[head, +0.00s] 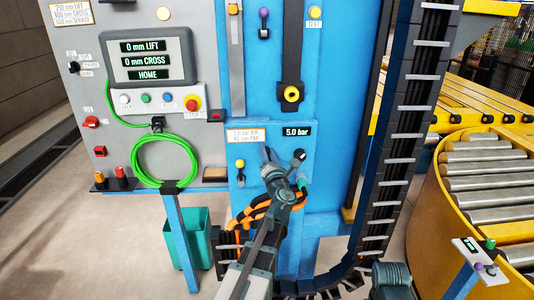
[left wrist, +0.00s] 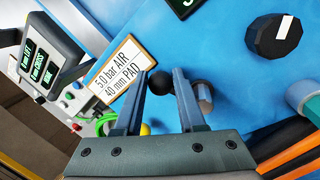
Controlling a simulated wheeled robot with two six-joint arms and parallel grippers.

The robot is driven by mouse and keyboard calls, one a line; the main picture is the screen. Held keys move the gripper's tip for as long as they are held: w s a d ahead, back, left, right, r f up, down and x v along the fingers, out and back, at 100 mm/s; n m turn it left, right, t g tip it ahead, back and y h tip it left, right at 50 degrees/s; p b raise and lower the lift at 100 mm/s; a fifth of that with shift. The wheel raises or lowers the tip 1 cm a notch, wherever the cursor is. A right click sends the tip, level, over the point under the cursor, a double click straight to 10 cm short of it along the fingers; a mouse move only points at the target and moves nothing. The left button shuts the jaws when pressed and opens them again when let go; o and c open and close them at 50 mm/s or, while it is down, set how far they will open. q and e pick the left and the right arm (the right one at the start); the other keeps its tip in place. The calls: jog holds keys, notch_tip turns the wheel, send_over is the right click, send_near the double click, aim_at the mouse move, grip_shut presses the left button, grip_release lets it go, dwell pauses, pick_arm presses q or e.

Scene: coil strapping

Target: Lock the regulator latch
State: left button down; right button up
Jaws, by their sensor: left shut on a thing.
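The blue regulator panel carries a black faceted knob (head: 299,155) with a white mark, which shows large in the left wrist view (left wrist: 275,37). A "5.0 bar" display (head: 297,131) sits above it. My left gripper (head: 277,162) is at the panel, left of the knob. In the left wrist view a small black ball (left wrist: 160,83), apparently the latch handle, lies between the fingertips, and the gripper is shut on it. A grey cylinder (left wrist: 205,98) stands just right of the right finger. In the head view the gripper hides the ball.
A label reading 5.0 bar AIR, 40 mm PAD (head: 245,135) is up and left of the gripper. A yellow-tipped knob (head: 240,164) is below it. A teal fitting (head: 303,179) and orange hoses (head: 250,212) are close by. A green cable coil (head: 165,160) hangs left.

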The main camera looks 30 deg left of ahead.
pick_arm(q)
jog(key=shift+d+f, duration=0.15)
jog(key=shift+d, duration=0.05)
dwell(0.7)
jog(key=c, duration=0.9)
grip_release()
jog(key=o, duration=0.4)
jog(key=shift+w+f, duration=0.1)
jog(key=shift+w, duration=0.1)
jog(key=shift+s, duration=0.1)
